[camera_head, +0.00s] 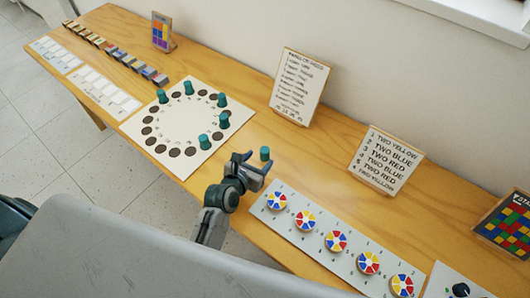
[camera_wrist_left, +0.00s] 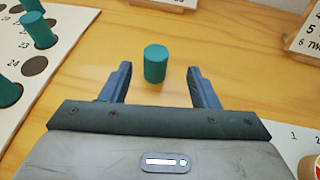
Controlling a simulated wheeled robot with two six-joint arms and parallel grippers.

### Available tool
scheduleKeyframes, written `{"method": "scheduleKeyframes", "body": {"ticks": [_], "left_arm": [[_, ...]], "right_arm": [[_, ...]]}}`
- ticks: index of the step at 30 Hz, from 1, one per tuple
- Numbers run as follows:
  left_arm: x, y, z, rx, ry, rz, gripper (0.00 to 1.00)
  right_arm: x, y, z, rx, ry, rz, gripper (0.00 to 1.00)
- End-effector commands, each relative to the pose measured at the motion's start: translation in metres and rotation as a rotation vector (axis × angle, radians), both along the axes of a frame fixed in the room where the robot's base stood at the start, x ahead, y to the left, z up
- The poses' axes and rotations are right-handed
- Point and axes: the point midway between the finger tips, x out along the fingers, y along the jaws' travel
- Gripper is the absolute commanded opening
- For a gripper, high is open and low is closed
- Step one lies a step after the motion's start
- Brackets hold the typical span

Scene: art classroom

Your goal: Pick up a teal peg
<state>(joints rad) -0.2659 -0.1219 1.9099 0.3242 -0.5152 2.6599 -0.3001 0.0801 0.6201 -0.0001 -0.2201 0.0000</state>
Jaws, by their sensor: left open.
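A single teal peg (camera_head: 265,153) stands upright on the bare wooden table, to the right of the white peg board (camera_head: 215,147). In the left wrist view this teal peg (camera_wrist_left: 155,63) stands ahead of the gripper, centred between its fingers near the tips. My left gripper (camera_head: 254,165) is open and empty, just in front of the peg; its two fingers also show in the left wrist view (camera_wrist_left: 158,85). Several other teal pegs, such as one in the board's near part (camera_head: 204,141), stand in round holes. My right gripper is not in view.
A white panel with coloured dials (camera_head: 290,232) lies to the right of my gripper. Lettered signs (camera_head: 298,86) (camera_head: 387,160) stand at the wall side. Small blocks (camera_head: 120,55) line the far left. Bare table (camera_head: 310,155) surrounds the single peg.

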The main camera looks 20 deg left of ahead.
Motion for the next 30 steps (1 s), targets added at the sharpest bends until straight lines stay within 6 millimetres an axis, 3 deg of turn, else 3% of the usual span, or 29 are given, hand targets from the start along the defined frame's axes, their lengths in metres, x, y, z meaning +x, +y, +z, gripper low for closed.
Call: {"method": "scheduleKeyframes", "body": {"ticks": [15, 24, 30], "left_arm": [[0.053, -0.005, -0.018, -0.001, 0.001, 0.000, 0.55], [0.057, -0.005, -0.021, -0.001, 0.000, 0.000, 0.55], [0.057, -0.005, -0.021, -0.001, 0.000, 0.000, 0.16]], "right_arm": [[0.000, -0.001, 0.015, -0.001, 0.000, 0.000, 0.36], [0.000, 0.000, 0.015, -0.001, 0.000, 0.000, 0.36], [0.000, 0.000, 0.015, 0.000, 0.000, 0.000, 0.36]]}}
